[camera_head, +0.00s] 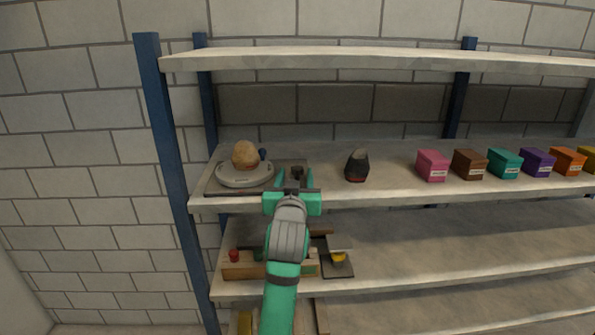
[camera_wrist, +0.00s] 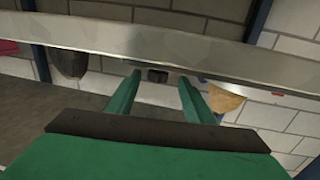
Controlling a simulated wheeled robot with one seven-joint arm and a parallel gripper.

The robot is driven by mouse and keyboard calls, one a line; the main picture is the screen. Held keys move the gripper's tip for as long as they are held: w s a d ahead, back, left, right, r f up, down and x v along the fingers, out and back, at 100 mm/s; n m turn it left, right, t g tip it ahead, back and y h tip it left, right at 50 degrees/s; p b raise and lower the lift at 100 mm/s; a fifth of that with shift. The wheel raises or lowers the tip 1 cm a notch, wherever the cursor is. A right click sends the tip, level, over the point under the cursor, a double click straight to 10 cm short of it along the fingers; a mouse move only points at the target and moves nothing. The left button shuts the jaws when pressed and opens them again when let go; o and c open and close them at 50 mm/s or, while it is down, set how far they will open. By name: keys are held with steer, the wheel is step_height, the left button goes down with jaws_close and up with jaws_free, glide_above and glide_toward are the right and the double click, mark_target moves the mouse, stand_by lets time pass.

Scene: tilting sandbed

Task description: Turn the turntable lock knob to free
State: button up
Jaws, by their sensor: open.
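A pale round turntable (camera_head: 243,179) sits on a dark base plate at the left end of the middle shelf. A tan ball-like lump (camera_head: 245,154) rests on it, and the lump also shows at the right of the wrist view (camera_wrist: 226,98). A small dark knob (camera_head: 297,172) stands right of the turntable, and it shows as a dark block in the wrist view (camera_wrist: 157,76). My gripper (camera_head: 295,181) is open at the shelf's front edge, with the knob between its fingertips in the picture. I cannot tell whether the fingers reach around it. The knob's lock position is not readable.
A dark, pointed object (camera_head: 357,166) stands right of the knob. Several coloured boxes, including a pink one (camera_head: 432,165), line the shelf farther right. The upper shelf (camera_head: 380,61) runs overhead. A wooden tray (camera_head: 243,268) is on the shelf below. A blue post (camera_head: 167,150) stands at left.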

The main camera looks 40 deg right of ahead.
mark_target(303, 171)
steer(key=shift+x, duration=1.95)
steer(key=shift+s, duration=0.1)
steer(key=c, duration=1)
steer(key=shift+d, duration=0.1)
steer(key=shift+c, duration=0.2)
steer(key=shift+y, duration=0.3)
steer(key=n+t+y, duration=0.1)
steer(key=n+y, duration=0.1)
steer(key=n+t+y, duration=0.2)
steer(key=y, duration=0.1)
steer(key=shift+s+d, duration=0.15)
steer(key=n+t+y, duration=0.1)
steer(key=n+y, duration=0.3)
steer(key=y, duration=0.2)
steer(key=shift+n+y, duration=1.2)
steer(key=shift+y, duration=0.7)
steer(key=shift+g+y, duration=0.3)
